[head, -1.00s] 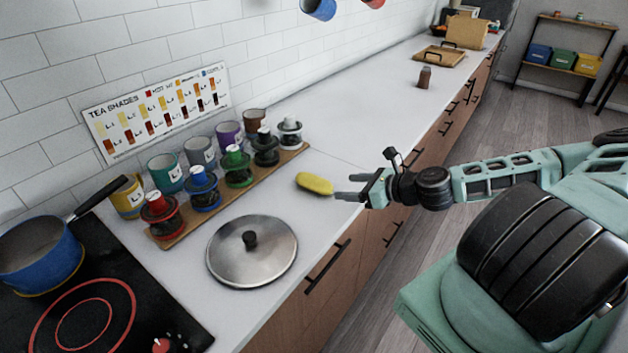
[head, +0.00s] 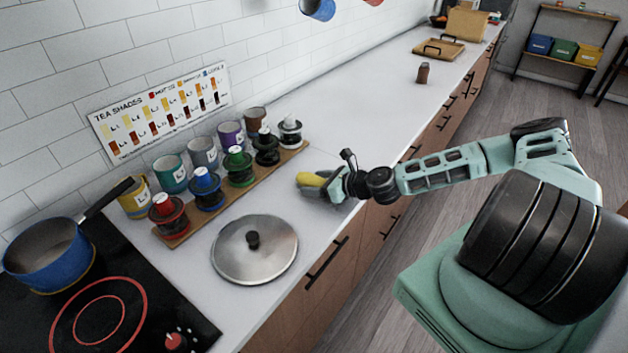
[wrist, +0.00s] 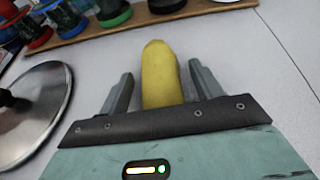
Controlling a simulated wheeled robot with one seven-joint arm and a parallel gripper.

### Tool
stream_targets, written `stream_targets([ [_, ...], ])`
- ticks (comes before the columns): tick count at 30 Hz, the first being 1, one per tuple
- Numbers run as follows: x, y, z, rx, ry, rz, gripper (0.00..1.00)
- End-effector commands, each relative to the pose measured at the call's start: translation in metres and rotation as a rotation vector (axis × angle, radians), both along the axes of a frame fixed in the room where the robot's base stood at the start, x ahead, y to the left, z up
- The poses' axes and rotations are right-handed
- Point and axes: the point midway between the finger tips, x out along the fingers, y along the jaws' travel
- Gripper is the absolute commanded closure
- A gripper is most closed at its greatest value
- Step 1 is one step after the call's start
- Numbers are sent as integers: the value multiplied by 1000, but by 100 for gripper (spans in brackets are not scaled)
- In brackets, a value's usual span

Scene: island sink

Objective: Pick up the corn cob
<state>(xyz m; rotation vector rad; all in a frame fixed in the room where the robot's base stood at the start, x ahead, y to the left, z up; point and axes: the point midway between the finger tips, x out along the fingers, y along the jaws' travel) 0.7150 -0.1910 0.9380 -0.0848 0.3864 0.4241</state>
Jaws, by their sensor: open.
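The yellow corn cob (head: 312,179) lies on the white counter, and it also shows in the wrist view (wrist: 161,75). My gripper (head: 312,188) is low over the counter at the cob. In the wrist view my gripper (wrist: 160,85) is open, with one finger on each side of the cob. A gap shows between the cob and each finger. The near end of the cob is hidden behind the gripper's dark front edge.
A wooden rack (head: 228,196) with several lidded jars stands beyond the cob. A metal pot lid (head: 254,262) lies to the left on the counter. A blue pot (head: 48,257) is on the black stove. The counter further right is mostly clear.

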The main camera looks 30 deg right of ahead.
Motion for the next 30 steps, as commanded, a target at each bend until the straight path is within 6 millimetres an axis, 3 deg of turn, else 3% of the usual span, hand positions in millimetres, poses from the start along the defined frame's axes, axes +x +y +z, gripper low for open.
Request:
stream_targets([
  [4, 0, 0, 0, 0, 0, 0, 38],
  [9, 0, 0, 0, 0, 0, 0, 85],
  [10, 0, 0, 0, 0, 0, 0, 88],
  [23, 0, 0, 9, 0, -1, 1, 88],
  [30, 0, -1, 46, -5, -3, 1, 88],
])
